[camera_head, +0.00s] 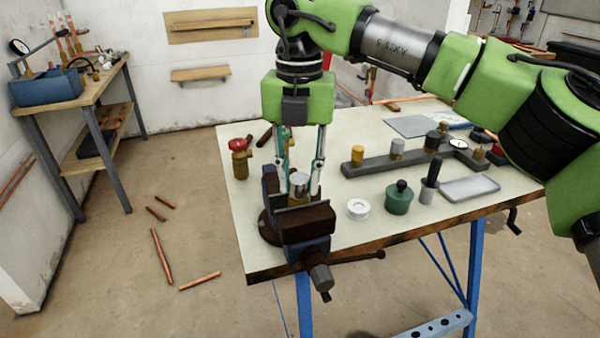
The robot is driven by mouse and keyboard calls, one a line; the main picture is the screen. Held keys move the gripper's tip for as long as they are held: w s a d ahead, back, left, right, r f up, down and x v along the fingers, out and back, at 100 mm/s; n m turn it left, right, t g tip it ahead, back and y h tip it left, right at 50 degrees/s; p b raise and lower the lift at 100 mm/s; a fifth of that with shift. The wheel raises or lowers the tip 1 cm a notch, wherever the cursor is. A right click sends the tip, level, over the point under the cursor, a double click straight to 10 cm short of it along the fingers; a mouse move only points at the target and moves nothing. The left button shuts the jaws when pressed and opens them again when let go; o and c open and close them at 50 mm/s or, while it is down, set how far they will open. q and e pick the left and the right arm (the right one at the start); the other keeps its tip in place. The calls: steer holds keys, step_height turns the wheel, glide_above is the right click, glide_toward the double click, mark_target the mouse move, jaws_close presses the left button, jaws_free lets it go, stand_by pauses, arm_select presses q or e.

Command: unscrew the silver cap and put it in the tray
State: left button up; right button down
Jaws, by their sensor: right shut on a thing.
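A silver cap (299,181) sits on a brass fitting (299,200) held upright in the bench vise (305,219) at the table's front left. My right gripper (300,174) points straight down, with its fingers on either side of this cap, shut on it. The vise jaws hide the fitting's lower part. A grey shallow tray (470,188) lies at the right of the tabletop and looks empty. My left gripper is not in view.
A dark manifold bar (375,164) carries a yellow cap (357,155), another silver cap (397,147) and a gauge. Between vise and tray stand a white tape roll (358,208), a green pot (399,198) and a black-handled tool (430,180). A red-handled valve (240,159) stands at left.

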steer(key=n+p, duration=0.2)
steer(key=n, duration=0.2)
steer(key=shift+r+n+p, duration=0.15)
steer(key=shift+n+p, duration=0.15)
steer(key=shift+p, duration=0.05)
steer(key=shift+f+n, duration=0.2)
steer(key=shift+n, duration=0.7)
steer(key=c, duration=1.8)
jaws_free()
steer(key=shift+c, duration=0.2)
